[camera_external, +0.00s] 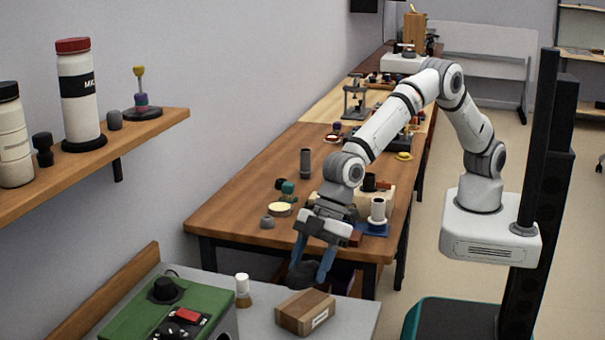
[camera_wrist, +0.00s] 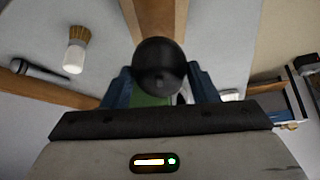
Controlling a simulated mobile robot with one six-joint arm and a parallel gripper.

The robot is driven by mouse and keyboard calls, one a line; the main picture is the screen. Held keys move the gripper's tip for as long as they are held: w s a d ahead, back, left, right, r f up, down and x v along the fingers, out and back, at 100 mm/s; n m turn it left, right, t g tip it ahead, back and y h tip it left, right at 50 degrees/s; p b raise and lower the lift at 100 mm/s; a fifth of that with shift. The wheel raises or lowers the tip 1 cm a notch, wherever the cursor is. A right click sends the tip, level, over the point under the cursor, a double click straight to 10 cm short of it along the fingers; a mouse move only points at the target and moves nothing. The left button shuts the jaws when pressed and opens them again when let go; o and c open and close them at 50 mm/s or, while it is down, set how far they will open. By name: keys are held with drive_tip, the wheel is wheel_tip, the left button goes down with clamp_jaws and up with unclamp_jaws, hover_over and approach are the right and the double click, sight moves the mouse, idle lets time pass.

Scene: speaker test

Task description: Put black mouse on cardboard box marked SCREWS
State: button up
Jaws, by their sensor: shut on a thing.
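My gripper (camera_external: 312,272) points down with its blue fingers shut on the black mouse (camera_external: 301,274). The mouse is a dark rounded shape, held just above and behind the cardboard box (camera_external: 305,312), apart from it as far as I can tell. In the wrist view the mouse (camera_wrist: 160,66) sits between the blue fingers of my gripper (camera_wrist: 157,85), with the brown box (camera_wrist: 160,18) partly hidden behind it. The box lies on a grey worktop and has a pale label on its front right side, too small to read.
A brush (camera_external: 242,290) stands left of the box, and it also shows in the wrist view (camera_wrist: 76,52). A green machine (camera_external: 140,318) with a red part is at the lower left. The wooden table (camera_external: 235,213) behind holds cups and small items.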

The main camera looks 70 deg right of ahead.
sight(303, 305)
drive_tip(key=shift+f, duration=2.95)
drive_tip(key=shift+f, duration=0.2)
drive_tip(key=o, duration=1)
drive_tip(key=shift+r, duration=0.15)
